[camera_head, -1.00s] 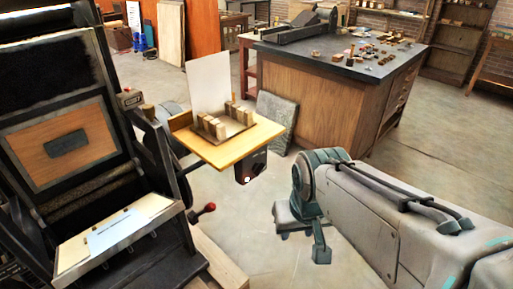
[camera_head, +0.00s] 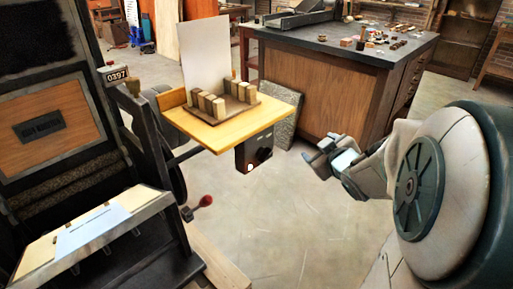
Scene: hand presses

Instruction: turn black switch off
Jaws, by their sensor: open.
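The black switch box (camera_head: 254,150) hangs under the front right of a small wooden shelf. Its front face carries a small reddish detail and a pale round spot low down; I cannot tell the switch's position. My gripper (camera_head: 318,158) is to the right of the box, at about its height in the picture, with clear space between them. Its fingers point left toward the box. It is open and empty.
The wooden shelf (camera_head: 226,131) holds several wooden blocks and a white sheet. The press (camera_head: 105,150) stands at left, with a red-knobbed lever (camera_head: 205,201) below the shelf. A dark-topped workbench (camera_head: 330,80) is behind. Floor between box and gripper is clear.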

